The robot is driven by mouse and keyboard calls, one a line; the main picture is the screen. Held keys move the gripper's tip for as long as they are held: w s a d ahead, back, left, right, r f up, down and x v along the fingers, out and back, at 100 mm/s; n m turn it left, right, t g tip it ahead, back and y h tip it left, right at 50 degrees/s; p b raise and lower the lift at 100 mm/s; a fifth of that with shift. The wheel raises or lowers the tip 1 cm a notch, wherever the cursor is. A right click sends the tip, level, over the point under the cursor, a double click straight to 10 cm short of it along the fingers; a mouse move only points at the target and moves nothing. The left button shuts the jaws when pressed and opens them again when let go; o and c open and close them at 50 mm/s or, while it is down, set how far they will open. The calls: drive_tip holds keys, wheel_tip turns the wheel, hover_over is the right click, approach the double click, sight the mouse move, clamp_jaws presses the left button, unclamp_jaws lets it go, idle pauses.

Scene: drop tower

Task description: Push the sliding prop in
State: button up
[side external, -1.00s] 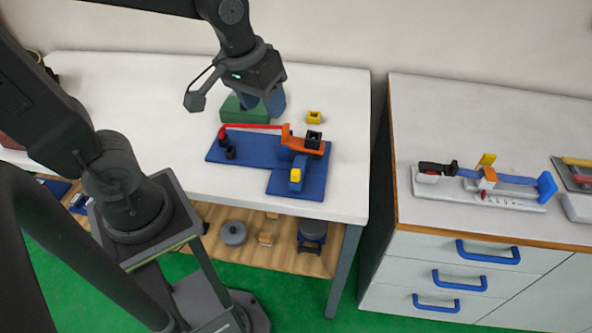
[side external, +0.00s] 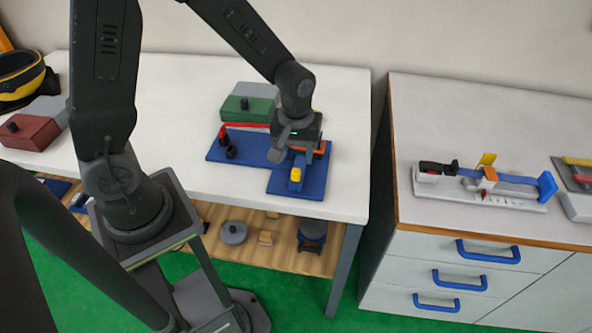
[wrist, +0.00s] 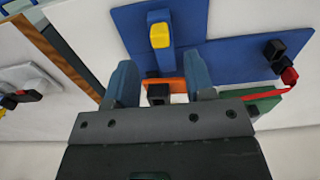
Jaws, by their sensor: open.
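The drop tower rig has a blue base plate (side external: 250,148) lying on the white table. A blue bar with a yellow block (side external: 296,174) stands at its front right. It also shows in the wrist view, where the yellow block (wrist: 159,35) is ahead of my fingers. An orange part (wrist: 178,84) with a black square knob (wrist: 158,93) is between my fingers. I cannot tell which of these is the sliding prop. My gripper (wrist: 160,68) is open over the orange part, and in the side view my gripper (side external: 296,142) hides most of it.
A red bar (side external: 245,126) runs along the plate's back beside black posts (side external: 230,152). A green and grey box (side external: 249,101) stands behind. A dark red box (side external: 28,132) is at the left. Another fixture (side external: 485,183) sits on the right cabinet.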

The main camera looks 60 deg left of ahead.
sight(296, 170)
wheel_tip(296, 170, down, 6)
drive_tip(key=shift+f, duration=0.1)
idle(0.4)
clamp_jaws()
idle(0.3)
